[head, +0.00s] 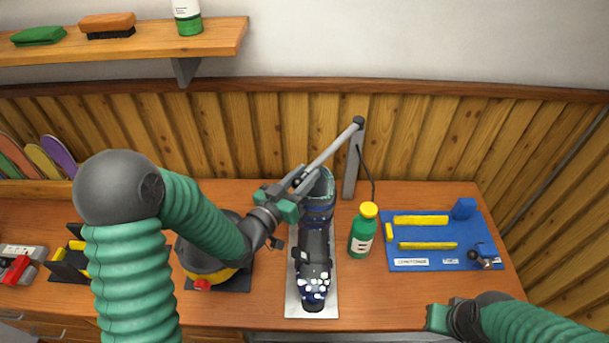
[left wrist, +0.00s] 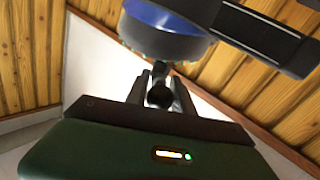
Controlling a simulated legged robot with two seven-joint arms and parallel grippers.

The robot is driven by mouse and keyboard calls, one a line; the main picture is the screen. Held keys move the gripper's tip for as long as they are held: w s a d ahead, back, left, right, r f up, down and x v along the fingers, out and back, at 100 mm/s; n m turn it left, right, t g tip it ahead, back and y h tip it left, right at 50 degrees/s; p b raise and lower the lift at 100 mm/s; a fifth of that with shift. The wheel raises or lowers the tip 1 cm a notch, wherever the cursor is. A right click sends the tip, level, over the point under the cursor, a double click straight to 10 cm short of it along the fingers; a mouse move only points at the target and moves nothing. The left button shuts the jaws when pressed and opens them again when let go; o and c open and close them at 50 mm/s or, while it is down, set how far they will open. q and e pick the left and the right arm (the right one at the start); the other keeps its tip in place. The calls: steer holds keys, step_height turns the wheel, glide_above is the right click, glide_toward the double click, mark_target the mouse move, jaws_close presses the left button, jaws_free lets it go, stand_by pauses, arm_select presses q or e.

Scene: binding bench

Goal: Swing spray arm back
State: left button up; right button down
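The spray arm (head: 333,147) is a thin grey rod running from the top of a grey post (head: 352,165) down-left over the bench. In the left wrist view the fingers (left wrist: 160,92) are close together on a dark round piece, apparently the spray arm's end. The gripper hides most of that end. My right gripper (head: 447,318) is low at the right, away from the spray arm; its finger gap is unclear.
A green bottle with yellow cap (head: 363,230) stands right of the binding. A blue mat (head: 428,262) with yellow bars lies farther right. A yellow-and-black round device (head: 205,268) stands under my left arm. A shelf (head: 130,46) hangs at upper left.

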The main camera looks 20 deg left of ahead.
arm_select(q)
jaws_close()
stand_by(1.0)
